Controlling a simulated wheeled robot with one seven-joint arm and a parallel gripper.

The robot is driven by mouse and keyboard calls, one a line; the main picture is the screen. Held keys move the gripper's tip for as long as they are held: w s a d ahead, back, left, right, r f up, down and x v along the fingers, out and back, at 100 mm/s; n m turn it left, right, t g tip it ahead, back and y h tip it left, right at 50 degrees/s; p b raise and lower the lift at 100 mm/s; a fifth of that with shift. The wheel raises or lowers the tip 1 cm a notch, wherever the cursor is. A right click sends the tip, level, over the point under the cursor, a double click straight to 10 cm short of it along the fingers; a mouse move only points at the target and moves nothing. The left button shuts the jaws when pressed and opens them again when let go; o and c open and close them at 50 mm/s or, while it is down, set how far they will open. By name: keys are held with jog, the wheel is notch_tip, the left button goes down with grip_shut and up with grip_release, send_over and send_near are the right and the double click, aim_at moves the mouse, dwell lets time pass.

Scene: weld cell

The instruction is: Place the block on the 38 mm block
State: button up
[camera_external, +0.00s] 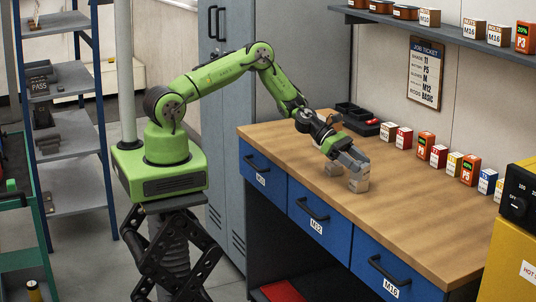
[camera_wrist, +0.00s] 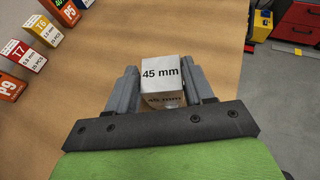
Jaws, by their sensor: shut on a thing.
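My gripper (camera_external: 356,168) is shut on a grey block (camera_wrist: 162,75) marked "45 mm", which shows between the two fingers in the wrist view. No 38 mm marking can be read in either view.
The wooden bench (camera_external: 290,150) has a row of small labelled boxes (camera_external: 438,156) along its wall side. A black tray (camera_external: 357,118) stands at its far end. A yellow machine (camera_external: 512,235) is at the near right. The bench front is clear.

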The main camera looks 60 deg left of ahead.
jog(key=o, duration=1.2)
jog(key=shift+f, duration=0.1)
jog(key=shift+o, duration=0.2)
jog(key=v, duration=1.2)
jog(key=s+a+r+m+y, duration=0.4)
jog(key=s+a+r+m, duration=0.1)
jog(key=s, duration=0.4)
jog(key=s+a+r+m+y, duration=0.3)
jog(key=s+a+r+m, duration=0.2)
jog(key=s+m, duration=0.5)
jog(key=s+a+r+m+y, duration=0.4)
jog(key=s+a+r+m, duration=0.1)
jog(key=s+r+m, duration=0.3)
jog(key=shift+s+r+y, duration=0.3)
jog(key=shift+s+r, duration=0.15)
jog(key=shift+s, duration=0.75)
